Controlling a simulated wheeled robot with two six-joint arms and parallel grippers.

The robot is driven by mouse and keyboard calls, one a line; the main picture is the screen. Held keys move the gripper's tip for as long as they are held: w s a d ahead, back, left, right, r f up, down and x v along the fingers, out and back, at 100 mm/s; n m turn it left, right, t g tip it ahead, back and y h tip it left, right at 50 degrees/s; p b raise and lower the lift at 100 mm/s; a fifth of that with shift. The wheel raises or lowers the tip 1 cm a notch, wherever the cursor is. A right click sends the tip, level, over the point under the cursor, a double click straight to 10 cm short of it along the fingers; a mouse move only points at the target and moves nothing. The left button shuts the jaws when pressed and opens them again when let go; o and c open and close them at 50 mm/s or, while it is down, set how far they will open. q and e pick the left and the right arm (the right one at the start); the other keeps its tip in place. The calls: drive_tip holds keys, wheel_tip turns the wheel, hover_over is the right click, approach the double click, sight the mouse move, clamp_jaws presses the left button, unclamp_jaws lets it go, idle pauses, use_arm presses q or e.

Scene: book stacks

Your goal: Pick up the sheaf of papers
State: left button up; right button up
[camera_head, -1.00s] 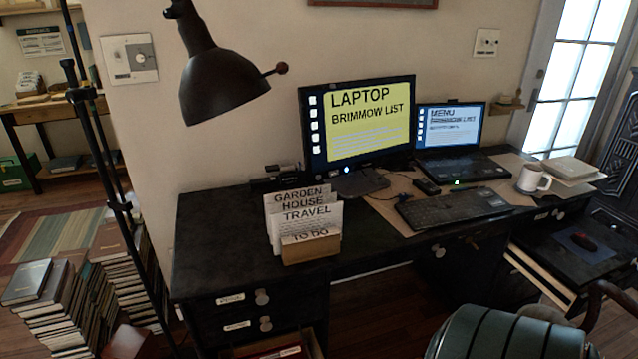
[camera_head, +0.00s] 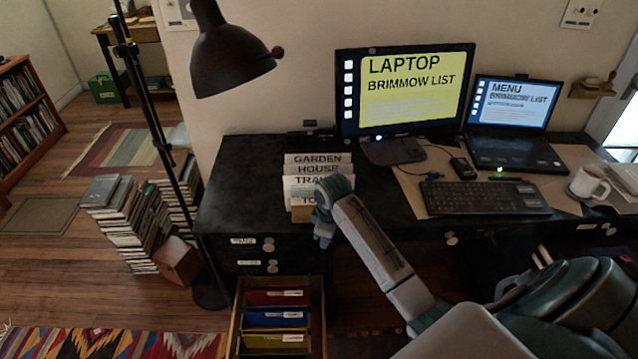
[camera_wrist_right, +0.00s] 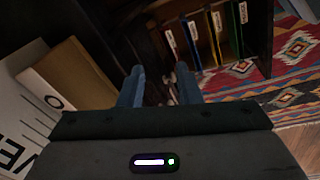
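White paper sheets with printed headings such as GARDEN and HOUSE (camera_head: 318,162) stand upright in a small tan holder (camera_head: 301,213) on the dark desk. My right gripper (camera_head: 324,236) is at the desk's front edge, just in front of the holder, and its forearm hides the right part of the sheets. In the right wrist view, the two fingers (camera_wrist_right: 160,84) are apart with nothing between them. The tan holder (camera_wrist_right: 66,76) and a white sheet (camera_wrist_right: 22,125) are left of the fingers there. My left gripper is not in view.
A monitor (camera_head: 404,92), laptop (camera_head: 513,150), keyboard (camera_head: 485,197) and mug (camera_head: 588,184) occupy the desk. A lamp (camera_head: 226,58) hangs at the left. An open drawer with coloured folders (camera_head: 275,318) juts out below. Book stacks (camera_head: 118,215) stand on the floor left.

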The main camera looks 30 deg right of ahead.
sight(319, 178)
drive_tip(key=w+d+r+n+y, duration=0.1)
drive_tip(key=w+d+r+n, duration=0.1)
drive_tip(key=w+d+r, duration=0.35)
drive_tip(key=w+d+r+n+y, duration=0.1)
drive_tip(key=w+d+r+n, duration=0.1)
drive_tip(key=w+r, duration=0.65)
drive_tip(key=shift+g, duration=0.4)
drive_tip(key=f+p, duration=0.1)
drive_tip(key=f, duration=0.1)
drive_tip(key=f+p, duration=0.1)
drive_tip(key=f, duration=0.1)
drive_tip(key=a+f+p, duration=0.1)
drive_tip(key=f, duration=0.1)
drive_tip(key=shift+s+a+f+p, duration=0.1)
drive_tip(key=shift+s+f+p, duration=0.15)
drive_tip(key=shift+p, duration=0.15)
drive_tip(key=shift+f, duration=0.55)
drive_tip(key=shift+f, duration=0.2)
clamp_jaws()
